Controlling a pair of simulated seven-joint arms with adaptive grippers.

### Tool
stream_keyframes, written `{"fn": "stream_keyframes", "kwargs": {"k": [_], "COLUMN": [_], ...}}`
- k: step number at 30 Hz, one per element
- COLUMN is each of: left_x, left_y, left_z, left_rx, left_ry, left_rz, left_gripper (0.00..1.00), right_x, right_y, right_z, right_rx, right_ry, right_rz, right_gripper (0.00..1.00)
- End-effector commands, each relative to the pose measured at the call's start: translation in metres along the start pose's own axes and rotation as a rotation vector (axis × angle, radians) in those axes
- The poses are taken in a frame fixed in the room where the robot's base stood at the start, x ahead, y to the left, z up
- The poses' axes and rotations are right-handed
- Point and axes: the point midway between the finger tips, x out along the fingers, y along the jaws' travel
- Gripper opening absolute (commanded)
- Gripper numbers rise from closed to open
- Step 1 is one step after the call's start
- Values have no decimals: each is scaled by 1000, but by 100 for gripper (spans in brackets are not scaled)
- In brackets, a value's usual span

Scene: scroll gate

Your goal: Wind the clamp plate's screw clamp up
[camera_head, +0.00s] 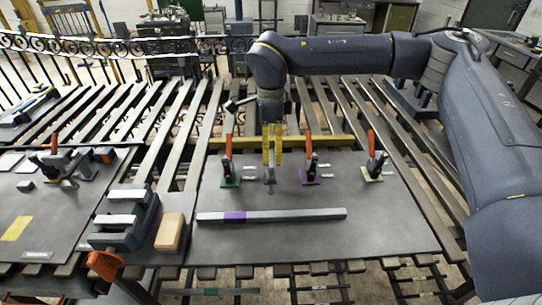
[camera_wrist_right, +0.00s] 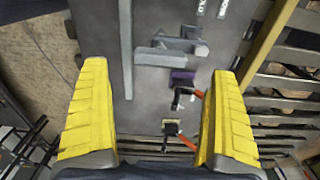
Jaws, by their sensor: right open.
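The clamp plate (camera_head: 330,235) is a dark grey board on the slatted table. A small grey fixture that looks like the screw clamp (camera_head: 269,179) stands on it, between the green-based and purple-based clamps. It also shows as a grey fixture in the right wrist view (camera_wrist_right: 172,50). My right gripper (camera_head: 272,150) points down just above and behind this fixture. In the right wrist view its yellow fingers (camera_wrist_right: 158,115) are wide apart with nothing between them. Whether the fingertips touch the fixture cannot be told. My left gripper is not in view.
Orange-handled toggle clamps with green (camera_head: 228,170), purple (camera_head: 309,172) and yellow (camera_head: 373,165) bases stand close by. A long grey bar (camera_head: 290,214) lies in front. A yellow beam (camera_head: 330,141) runs behind. A vise (camera_head: 122,220) and tan block (camera_head: 170,232) stand left.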

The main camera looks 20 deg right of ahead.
Motion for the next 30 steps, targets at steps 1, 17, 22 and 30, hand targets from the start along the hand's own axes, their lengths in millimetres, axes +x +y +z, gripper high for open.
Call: {"fn": "stream_keyframes", "kwargs": {"k": [1, 17, 22, 30], "left_x": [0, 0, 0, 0], "left_y": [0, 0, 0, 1], "left_z": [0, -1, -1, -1], "left_rx": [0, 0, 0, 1], "left_ry": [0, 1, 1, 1], "left_rz": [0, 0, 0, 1], "left_gripper": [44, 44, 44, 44], "right_x": [-10, -55, -55, -63], "right_y": [-1, 0, 0, 1], "right_z": [0, 0, 0, 12], "right_rx": [0, -1, -1, -5], "right_ry": [-1, 0, 0, -49], "right_rz": [-4, 0, 0, -1], "right_gripper": [94, 94, 94, 94]}}
